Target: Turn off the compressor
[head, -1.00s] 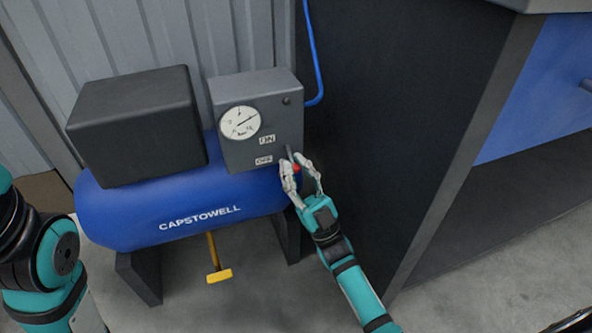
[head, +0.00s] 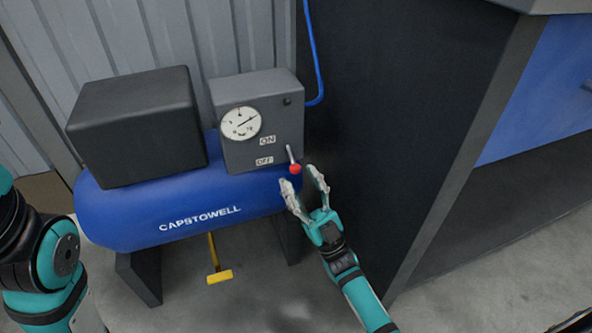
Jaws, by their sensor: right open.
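The blue compressor (head: 140,228), lettered CAPSTOWELL, stands on dark legs against the ridged wall. Its grey control box (head: 235,92) carries a round gauge (head: 240,123), an ON label (head: 268,141) and an OFF label (head: 264,161). A small lever with a red knob (head: 295,169) points down beside the OFF label. My right gripper (head: 304,178) is open and empty, its fingers just below and around the knob, apparently apart from it. Of my left arm only links show at the lower left; its gripper is out of view.
A black motor housing (head: 136,124) sits on the tank. A blue hose (head: 314,52) runs up behind the control box. A dark cabinet side (head: 390,110) stands close on the right. A yellow-handled part (head: 219,276) hangs under the tank above bare floor.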

